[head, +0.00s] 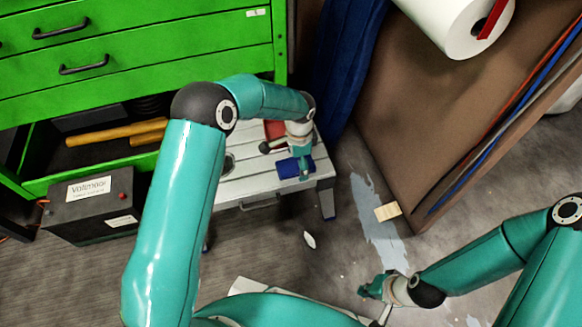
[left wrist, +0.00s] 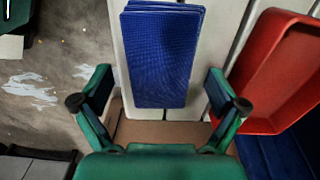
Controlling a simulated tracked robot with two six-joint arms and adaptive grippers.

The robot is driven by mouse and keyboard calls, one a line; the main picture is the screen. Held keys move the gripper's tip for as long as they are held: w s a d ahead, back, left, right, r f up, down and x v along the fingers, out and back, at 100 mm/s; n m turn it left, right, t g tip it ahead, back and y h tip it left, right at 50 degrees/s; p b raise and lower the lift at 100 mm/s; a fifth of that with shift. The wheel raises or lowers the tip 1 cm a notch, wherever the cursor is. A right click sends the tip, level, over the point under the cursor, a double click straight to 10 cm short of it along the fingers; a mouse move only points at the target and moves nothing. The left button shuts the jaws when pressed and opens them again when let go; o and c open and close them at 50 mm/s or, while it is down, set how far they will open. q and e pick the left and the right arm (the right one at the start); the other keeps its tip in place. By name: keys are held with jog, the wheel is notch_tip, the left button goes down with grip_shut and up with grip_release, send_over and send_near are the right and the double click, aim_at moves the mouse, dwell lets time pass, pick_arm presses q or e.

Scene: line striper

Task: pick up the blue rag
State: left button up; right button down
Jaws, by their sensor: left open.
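The blue rag (head: 287,169) lies folded on a light slatted bench top (head: 243,186) near its right end. In the left wrist view the rag (left wrist: 160,55) is a stacked rectangle. My left gripper (head: 304,168) is over the rag in the head view, pointing down. In the left wrist view its fingers (left wrist: 158,97) are spread wide, one on each side of the rag's near end, with nothing between them gripped. My right gripper (head: 374,290) is low at the right, far from the rag; its jaws are too small to read.
A red tray (left wrist: 285,75) is beside the rag on the bench. A green drawer cabinet (head: 150,45) stands behind left, with a dark battery box (head: 93,210). A brown panel (head: 400,120) and a white roll (head: 452,25) are at the right. Spilled paint (head: 375,215) marks the floor.

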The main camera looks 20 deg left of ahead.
pick_arm(q)
jog(key=c, duration=1.1)
jog(key=shift+c, duration=0.2)
notch_tip(320, 180, up, 20)
jog(key=p, duration=0.6)
